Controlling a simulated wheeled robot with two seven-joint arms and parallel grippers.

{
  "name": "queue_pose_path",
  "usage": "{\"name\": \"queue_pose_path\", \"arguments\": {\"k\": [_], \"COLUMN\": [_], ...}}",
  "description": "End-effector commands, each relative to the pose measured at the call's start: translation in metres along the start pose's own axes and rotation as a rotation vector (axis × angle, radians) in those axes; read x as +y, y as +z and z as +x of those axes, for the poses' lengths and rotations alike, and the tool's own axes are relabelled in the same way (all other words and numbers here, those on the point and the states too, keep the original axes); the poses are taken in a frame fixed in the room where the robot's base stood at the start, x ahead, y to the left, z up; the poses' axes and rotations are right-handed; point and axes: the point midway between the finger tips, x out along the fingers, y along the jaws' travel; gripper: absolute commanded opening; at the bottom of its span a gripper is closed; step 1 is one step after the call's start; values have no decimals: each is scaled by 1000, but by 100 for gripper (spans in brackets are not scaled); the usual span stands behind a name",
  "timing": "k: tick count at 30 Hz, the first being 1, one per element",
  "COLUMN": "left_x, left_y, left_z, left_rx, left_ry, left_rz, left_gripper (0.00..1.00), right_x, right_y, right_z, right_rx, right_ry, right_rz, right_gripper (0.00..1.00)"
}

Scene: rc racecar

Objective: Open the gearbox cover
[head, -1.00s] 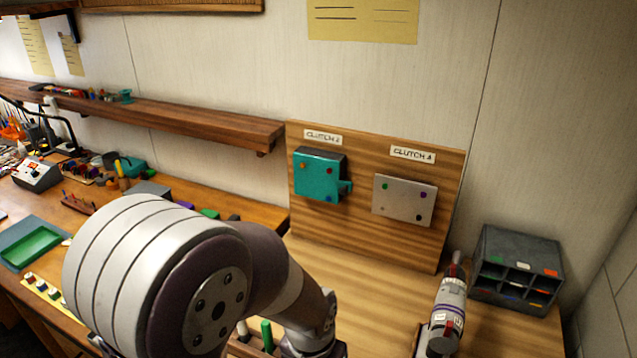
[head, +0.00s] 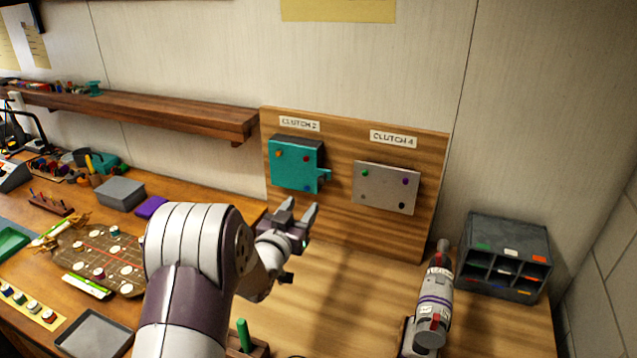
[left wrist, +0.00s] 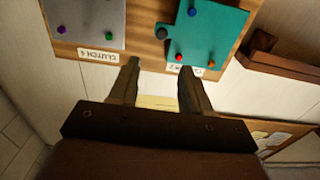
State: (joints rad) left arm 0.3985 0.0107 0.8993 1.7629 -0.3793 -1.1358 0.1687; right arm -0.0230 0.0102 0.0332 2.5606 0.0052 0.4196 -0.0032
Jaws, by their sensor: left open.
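The teal gearbox cover (head: 293,166) is a plate with coloured screws and a tab on its right side. It is mounted on the wooden board under the "CLUTCH 2" label, and it also shows upside down in the left wrist view (left wrist: 215,35). A grey plate (head: 386,187) with coloured screws is beside it under "CLUTCH 4"; it also shows in the left wrist view (left wrist: 90,25). My left gripper (head: 302,211) is open and empty, just below the teal cover and apart from it.
The wooden board (head: 340,228) stands upright at the back of the bench. A grey compartment organizer (head: 503,257) and an upright electric screwdriver (head: 433,300) are at the right. A shelf (head: 150,112) juts from the wall at the left. The bench in front of the board is mostly clear.

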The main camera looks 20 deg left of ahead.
Motion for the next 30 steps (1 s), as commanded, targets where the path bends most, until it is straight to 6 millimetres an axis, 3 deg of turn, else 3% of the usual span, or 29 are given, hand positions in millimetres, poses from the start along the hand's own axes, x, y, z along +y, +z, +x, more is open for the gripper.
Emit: {"name": "queue_pose_path", "arguments": {"k": [6, 12, 24, 25, 29, 30], "left_x": [1, 0, 0, 0, 0, 0], "left_y": [-3, -1, 1, 1, 1, 1], "left_z": [58, 95, 107, 107, 107, 107], "left_rx": [-4, -4, -5, -5, -5, -4], "left_ry": [1, 0, -1, -1, -1, -1], "left_rz": [0, 1, 0, 0, 1, 1], "left_gripper": [48, 48, 48, 41, 0, 0], "right_x": [0, 0, 0, 0, 0, 0], "right_y": [-3, -4, -4, -4, -4, -4], "right_z": [-23, -33, -34, -34, -34, -34], "right_rx": [0, 0, 0, 0, 0, 0], "right_ry": [0, 0, 0, 0, 0, 0], "right_rz": [0, 0, 0, 0, 0, 0], "right_gripper": [98, 98, 98, 98, 98, 98]}}
